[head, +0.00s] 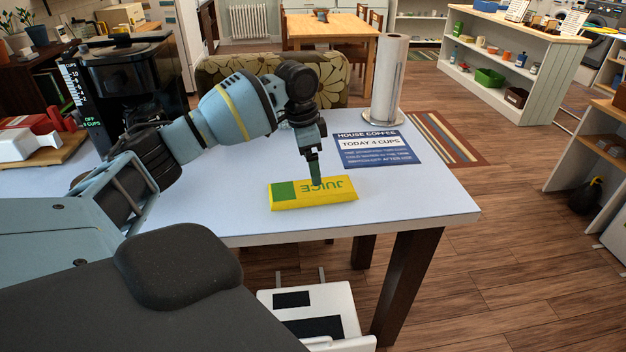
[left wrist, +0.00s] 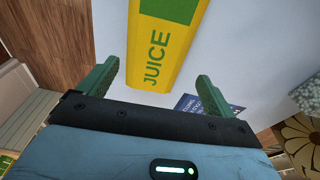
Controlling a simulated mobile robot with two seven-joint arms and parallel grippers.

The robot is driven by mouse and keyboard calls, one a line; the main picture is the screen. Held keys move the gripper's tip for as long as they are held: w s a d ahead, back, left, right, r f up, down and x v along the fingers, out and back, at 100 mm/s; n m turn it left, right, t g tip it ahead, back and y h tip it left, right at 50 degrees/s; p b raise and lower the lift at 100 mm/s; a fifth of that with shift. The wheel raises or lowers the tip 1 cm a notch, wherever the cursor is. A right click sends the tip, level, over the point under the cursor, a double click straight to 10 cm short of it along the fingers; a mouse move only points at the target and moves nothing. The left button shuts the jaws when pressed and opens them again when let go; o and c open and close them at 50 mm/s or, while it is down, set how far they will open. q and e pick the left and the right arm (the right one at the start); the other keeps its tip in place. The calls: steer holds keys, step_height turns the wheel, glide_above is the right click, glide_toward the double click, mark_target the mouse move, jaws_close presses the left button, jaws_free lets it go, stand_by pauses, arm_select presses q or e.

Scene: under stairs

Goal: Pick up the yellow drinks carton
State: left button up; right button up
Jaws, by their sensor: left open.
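The yellow drinks carton (head: 312,192), marked JUICE with a green patch, lies on its side near the front edge of the white table (head: 430,200). My left gripper (head: 316,176) points down over the carton's middle. In the left wrist view the open fingers of my left gripper (left wrist: 151,80) stand apart, one toward each side of the carton (left wrist: 162,50). The carton's end shows between them, with gaps beside it. I cannot tell whether the fingertips touch it. My right gripper is in neither view.
A blue House Coffee sign (head: 378,149) lies behind the carton to the right. A paper towel roll (head: 389,80) stands at the table's back. A black coffee machine (head: 130,80) stands at the left. The table's right side is clear.

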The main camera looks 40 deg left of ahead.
mark_target(313, 188)
arm_select(q)
steer(key=shift+w+f, duration=0.1)
steer(key=shift+f, duration=0.15)
steer(key=shift+d+f, duration=0.1)
steer(key=shift+f, duration=0.25)
steer(key=f, duration=0.3)
steer(key=shift+d+f, duration=0.3)
steer(key=shift+f, duration=0.35)
steer(key=shift+c, duration=0.8)
steer(key=c, duration=0.9)
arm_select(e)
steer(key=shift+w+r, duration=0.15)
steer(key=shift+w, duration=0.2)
arm_select(q)
steer(key=shift+r, duration=0.1)
